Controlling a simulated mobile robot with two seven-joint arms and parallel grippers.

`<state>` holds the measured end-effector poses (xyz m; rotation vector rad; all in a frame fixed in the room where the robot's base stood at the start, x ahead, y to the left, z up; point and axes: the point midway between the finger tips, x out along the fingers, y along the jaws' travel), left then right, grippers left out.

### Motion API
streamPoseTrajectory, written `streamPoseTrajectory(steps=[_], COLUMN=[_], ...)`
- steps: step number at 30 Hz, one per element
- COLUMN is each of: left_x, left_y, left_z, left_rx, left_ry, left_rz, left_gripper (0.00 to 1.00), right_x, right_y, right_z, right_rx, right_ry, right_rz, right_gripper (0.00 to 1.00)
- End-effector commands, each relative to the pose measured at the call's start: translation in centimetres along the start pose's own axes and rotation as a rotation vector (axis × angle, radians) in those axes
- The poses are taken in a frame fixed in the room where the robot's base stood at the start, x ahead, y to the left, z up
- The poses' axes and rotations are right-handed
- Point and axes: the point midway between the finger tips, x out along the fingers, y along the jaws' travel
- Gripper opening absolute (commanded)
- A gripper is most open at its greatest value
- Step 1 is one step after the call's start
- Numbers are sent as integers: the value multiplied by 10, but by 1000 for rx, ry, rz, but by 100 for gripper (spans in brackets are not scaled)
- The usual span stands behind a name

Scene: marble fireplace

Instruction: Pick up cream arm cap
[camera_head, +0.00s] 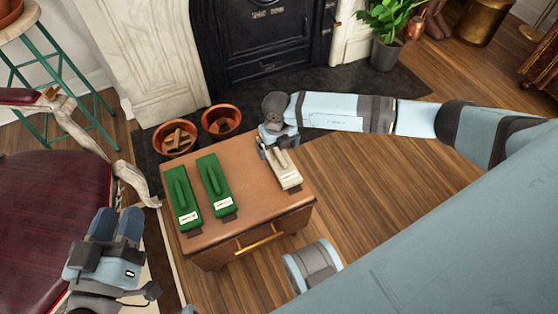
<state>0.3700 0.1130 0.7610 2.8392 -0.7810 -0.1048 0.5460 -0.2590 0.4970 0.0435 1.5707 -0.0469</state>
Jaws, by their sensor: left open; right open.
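The cream arm cap (289,179) lies on the right part of a small wooden table, with a pale label at its near end. My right gripper (270,149) is open at the far end of the cream cap, close above or beside it. Whether they touch, I cannot tell. Two green arm caps (182,197) and (213,185) lie side by side on the left of the table. My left gripper (117,224) is open and empty at the lower left, apart from the table.
The wooden table (246,196) has a brass-handled drawer in front. Two terracotta pots (174,139) and (221,122) stand behind it before the fireplace (264,50). A red upholstered chair (50,210) stands at left.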

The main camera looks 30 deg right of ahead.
Motion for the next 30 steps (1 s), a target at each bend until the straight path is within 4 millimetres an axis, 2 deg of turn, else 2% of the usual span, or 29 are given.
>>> streamPoseTrajectory(steps=[5, 12, 16, 23, 30], left_x=[0, 1, 4, 4, 4], left_y=[-1, -6, -10, -10, -10], left_z=[7, 38, 32, 28, 28], left_rx=[-1, 1, 56, 64, 63], left_ry=[-20, -109, -73, -69, -69], left_rz=[2, 14, 14, 14, 14], left_gripper=[43, 43, 43, 43, 43], right_x=[10, 44, 57, 57, 57], right_y=[-1, -7, -6, -6, -6], right_z=[0, 5, 5, 5, 5], right_rx=[0, 0, 0, 0, 0], right_ry=[0, 1, 0, 0, 0], right_rz=[0, 1, 2, 2, 2], right_gripper=[100, 100, 100, 100, 46])
